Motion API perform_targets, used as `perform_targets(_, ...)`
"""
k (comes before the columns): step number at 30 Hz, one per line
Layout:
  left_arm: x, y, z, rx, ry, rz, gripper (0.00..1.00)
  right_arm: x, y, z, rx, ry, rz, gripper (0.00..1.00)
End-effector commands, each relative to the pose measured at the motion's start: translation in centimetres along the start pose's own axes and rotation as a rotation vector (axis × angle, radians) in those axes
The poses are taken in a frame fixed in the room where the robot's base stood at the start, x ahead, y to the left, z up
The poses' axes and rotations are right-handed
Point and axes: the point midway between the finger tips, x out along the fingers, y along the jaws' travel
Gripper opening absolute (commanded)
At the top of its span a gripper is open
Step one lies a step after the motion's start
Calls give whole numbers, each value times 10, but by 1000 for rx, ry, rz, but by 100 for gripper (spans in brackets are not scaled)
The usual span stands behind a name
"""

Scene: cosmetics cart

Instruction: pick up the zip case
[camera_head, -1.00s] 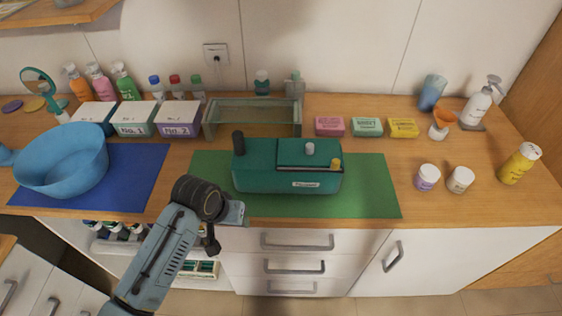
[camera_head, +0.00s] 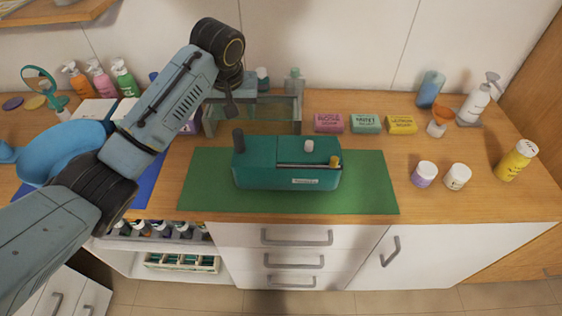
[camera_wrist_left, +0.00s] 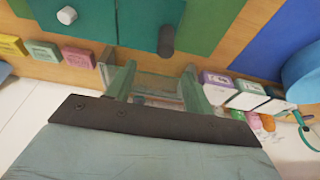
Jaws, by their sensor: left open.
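The only case-like thing I see is a teal box-shaped case (camera_head: 265,163) on the green mat (camera_head: 370,185), labelled on its front. My right gripper is not in view.
Several soap boxes (camera_head: 366,124) stand behind the mat. Two small jars (camera_head: 424,174) and a yellow bottle (camera_head: 516,160) stand on the right. The mat right of the case is clear.

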Motion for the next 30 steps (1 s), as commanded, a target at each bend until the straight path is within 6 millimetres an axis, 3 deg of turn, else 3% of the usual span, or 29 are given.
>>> perform_targets(9,60,-1,2,1,-3,-1,52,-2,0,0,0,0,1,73)
perform_targets(17,79,-3,4,1,-3,-1,52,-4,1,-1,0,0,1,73)
perform_targets(24,112,-8,11,2,-3,-1,52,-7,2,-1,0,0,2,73)
perform_targets(30,122,-8,10,3,1,1,52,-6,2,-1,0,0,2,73)
